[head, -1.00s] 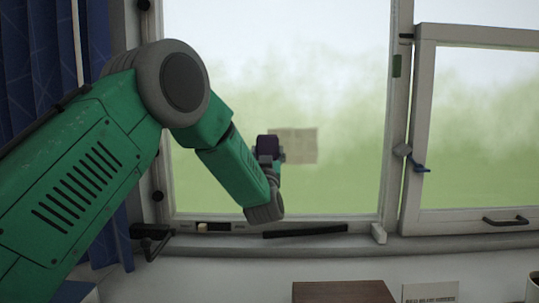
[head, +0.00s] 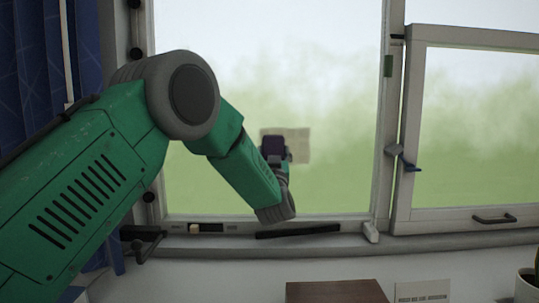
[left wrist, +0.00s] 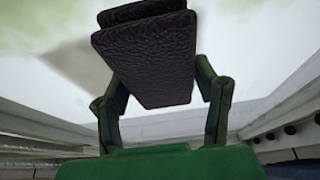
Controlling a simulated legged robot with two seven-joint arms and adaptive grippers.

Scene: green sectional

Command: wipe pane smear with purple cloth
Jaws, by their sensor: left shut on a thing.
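The smear (head: 299,145) is a faint brownish-grey rectangle on the large window pane (head: 230,90) in the head view. My left gripper (head: 277,156) is shut on the dark purple cloth (head: 273,146), which is folded into a thick pad. The cloth overlaps the left part of the smear and hides some of it; the right part shows. The cloth also shows in the left wrist view (left wrist: 155,62), between the two fingers and close to the pane. Whether it touches the glass I cannot tell. My right gripper is not in view.
An open casement (head: 470,130) with a blue catch (head: 410,166) stands right of the pane. A dark strip (head: 298,231) lies along the lower frame. A brown box (head: 336,291), a small card (head: 422,292) and a potted plant (head: 528,284) are below. A blue curtain (head: 30,75) hangs left.

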